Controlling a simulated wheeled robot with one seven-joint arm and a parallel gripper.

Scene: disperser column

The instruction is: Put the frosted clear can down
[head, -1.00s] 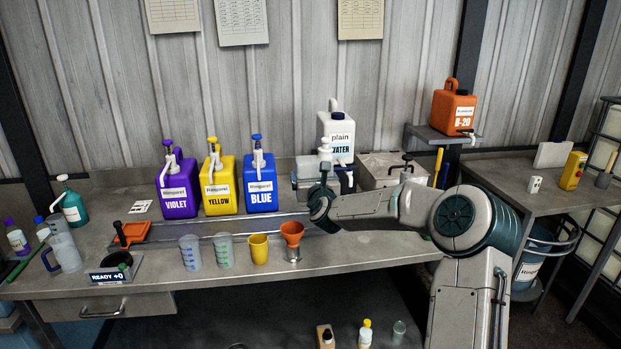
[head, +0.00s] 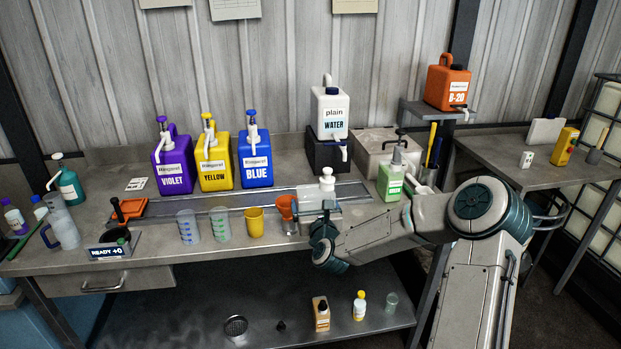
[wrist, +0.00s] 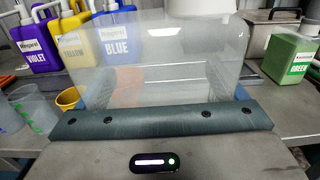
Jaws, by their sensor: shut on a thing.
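The frosted clear can (head: 317,200) is see-through and squarish with a white top. It is upright in my gripper (head: 321,222) at the front of the bench (head: 225,268), just right of the orange funnel. In the wrist view the can (wrist: 160,45) fills the middle, in front of the teal-edged gripper (wrist: 160,112). I cannot tell whether the can's base touches the bench.
An orange funnel (head: 286,207), a yellow cup (head: 254,222) and two clear beakers (head: 188,227) stand left of the can. Violet (head: 173,165), yellow (head: 213,162) and blue (head: 255,160) jugs stand behind. A green jug (head: 391,182) stands to the right.

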